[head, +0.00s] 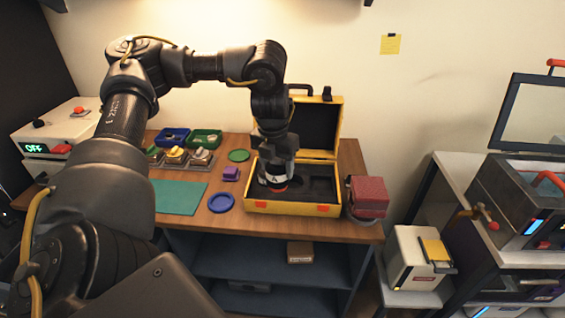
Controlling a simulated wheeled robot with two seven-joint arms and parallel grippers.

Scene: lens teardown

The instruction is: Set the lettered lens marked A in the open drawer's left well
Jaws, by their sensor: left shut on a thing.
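My left gripper (277,160) reaches down over the open yellow case and is shut on a dark lens (272,182). The lens has a white band with a small dark mark, which looks like an A, and a red ring low down. It is over the left part of the case's dark inside. I cannot tell whether it touches the bottom. The yellow case (290,208) stands on the wooden table with its lid up at the back. I cannot make out an open drawer with a left well. My right gripper is not in view.
On the wooden table (230,210) are a teal mat (178,197), a blue ring dish (221,203), a purple block (231,174), a green disc (238,155), and blue (172,137) and green (207,139) bins. A red box (367,197) stands close right of the case.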

